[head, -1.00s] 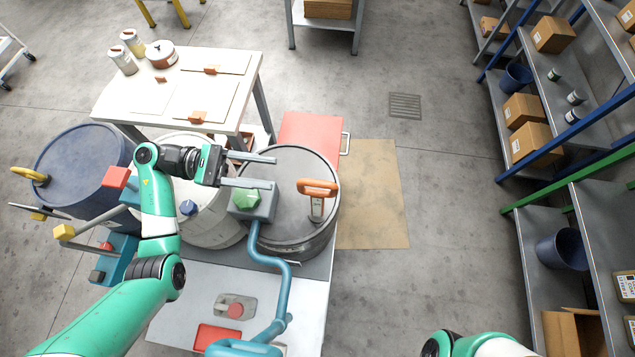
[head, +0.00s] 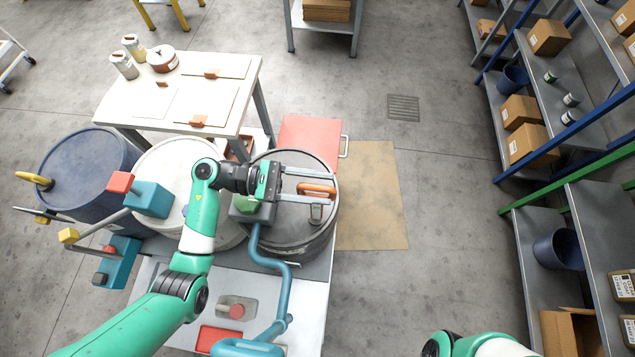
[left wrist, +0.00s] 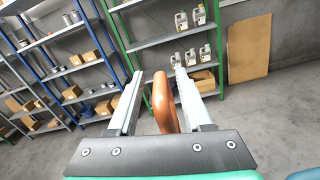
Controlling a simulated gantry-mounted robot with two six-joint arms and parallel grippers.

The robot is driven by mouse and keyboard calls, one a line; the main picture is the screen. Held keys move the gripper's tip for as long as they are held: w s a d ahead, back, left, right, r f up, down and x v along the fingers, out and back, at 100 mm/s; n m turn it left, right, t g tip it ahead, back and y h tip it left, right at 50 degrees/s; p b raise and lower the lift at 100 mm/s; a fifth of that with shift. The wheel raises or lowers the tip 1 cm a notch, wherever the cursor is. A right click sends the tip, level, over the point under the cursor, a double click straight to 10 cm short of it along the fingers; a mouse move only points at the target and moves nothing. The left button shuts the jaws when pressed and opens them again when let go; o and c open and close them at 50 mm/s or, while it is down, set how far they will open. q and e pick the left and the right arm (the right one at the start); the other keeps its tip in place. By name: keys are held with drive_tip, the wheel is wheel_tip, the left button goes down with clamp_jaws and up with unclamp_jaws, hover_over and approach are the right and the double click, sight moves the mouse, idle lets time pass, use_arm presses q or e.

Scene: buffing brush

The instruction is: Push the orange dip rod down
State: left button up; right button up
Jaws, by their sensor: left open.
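The dip rod's orange handle (head: 317,188) stands over the grey drum (head: 296,238) on a short grey shaft. It also shows in the left wrist view (left wrist: 163,103). My left gripper (head: 335,189) is open, pointing right over the drum, with one finger on each side of the orange handle. In the left wrist view (left wrist: 161,76) there are gaps between the handle and the fingers; the handle looks a little closer to the right finger. Whether either finger touches it is not clear. My right gripper is out of view; only part of that arm shows at the bottom.
A teal pipe (head: 283,290) and a green knob (head: 246,204) on a grey block lie close below my left gripper. A white drum (head: 170,165) and a blue drum (head: 85,165) stand to the left. A white table (head: 125,102) is behind. Floor to the right is clear.

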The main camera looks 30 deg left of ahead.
use_arm(q)
drive_tip(key=shift+c, duration=0.2)
clamp_jaws()
idle(1.2)
